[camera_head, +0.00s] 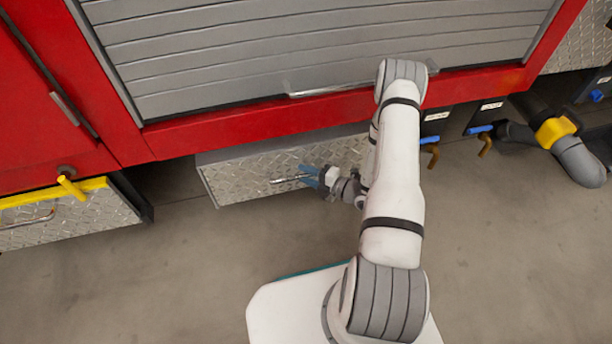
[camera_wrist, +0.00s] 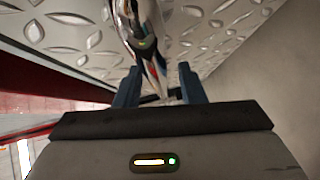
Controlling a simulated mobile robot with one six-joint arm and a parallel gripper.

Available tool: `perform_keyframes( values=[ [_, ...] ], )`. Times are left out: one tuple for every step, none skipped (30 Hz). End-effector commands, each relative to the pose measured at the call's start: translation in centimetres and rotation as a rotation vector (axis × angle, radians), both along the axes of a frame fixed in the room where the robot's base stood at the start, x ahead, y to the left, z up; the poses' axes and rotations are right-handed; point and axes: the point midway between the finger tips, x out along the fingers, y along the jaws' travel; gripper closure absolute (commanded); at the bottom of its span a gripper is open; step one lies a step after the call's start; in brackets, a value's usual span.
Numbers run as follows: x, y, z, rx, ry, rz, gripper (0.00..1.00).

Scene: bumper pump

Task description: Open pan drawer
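The pan drawer (camera_head: 240,180) is a silver diamond-plate box front low under the red truck body. A strip of its grey upper side shows along the top edge; I cannot tell how far out it stands. Its shiny bar handle (camera_head: 287,180) runs across the front and also shows in the wrist view (camera_wrist: 148,40). My gripper (camera_head: 311,176) is at the right part of the handle. In the wrist view, the two blue fingers (camera_wrist: 157,85) stand apart on either side of the bar, with gaps visible. My arm hides the drawer's right end.
A grey roller shutter (camera_head: 300,45) with a bar is above. Another diamond-plate drawer (camera_head: 65,222) with a yellow edge is at left, below a yellow lever (camera_head: 70,186). Blue and yellow valve handles (camera_head: 480,130) and a grey hose (camera_head: 575,158) are at right. Concrete floor in front is clear.

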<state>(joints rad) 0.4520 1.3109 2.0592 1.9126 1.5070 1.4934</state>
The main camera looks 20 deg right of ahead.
Motion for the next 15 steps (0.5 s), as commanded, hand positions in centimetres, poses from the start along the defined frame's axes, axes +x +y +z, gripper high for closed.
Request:
perform_keyframes(
  values=[
    [0.01, -0.01, 0.03, 0.0, 0.0, 0.0, 0.64],
    [0.01, -0.03, 0.03, 0.0, 0.0, 0.0, 0.64],
    [0.0, -0.04, 0.03, 0.0, 0.0, 0.0, 0.64],
    [0.0, -0.04, 0.03, 0.0, 0.0, 0.0, 0.64],
    [0.0, -0.04, 0.02, 0.0, 0.0, 0.0, 0.66],
    [-0.01, -0.04, 0.02, 0.0, 0.0, -0.001, 0.7],
    [0.0, -0.05, 0.02, 0.0, 0.0, -0.001, 0.72],
    [-0.01, -0.06, 0.02, 0.0, 0.0, -0.001, 0.75],
    [-0.01, -0.06, 0.02, 0.0, 0.0, -0.001, 0.78],
    [-0.02, -0.06, 0.02, 0.0, 0.0, -0.001, 0.8],
    [-0.02, -0.06, 0.02, 0.0, 0.0, -0.001, 0.83],
    [-0.01, -0.07, 0.02, 0.0, 0.0, -0.001, 0.86],
    [-0.02, -0.08, 0.01, 0.0, 0.0, -0.001, 0.88],
    [-0.02, -0.08, 0.01, 0.0, 0.0, -0.001, 0.91],
    [-0.03, -0.08, 0.02, 0.0, 0.0, -0.001, 0.94]
  ],
)
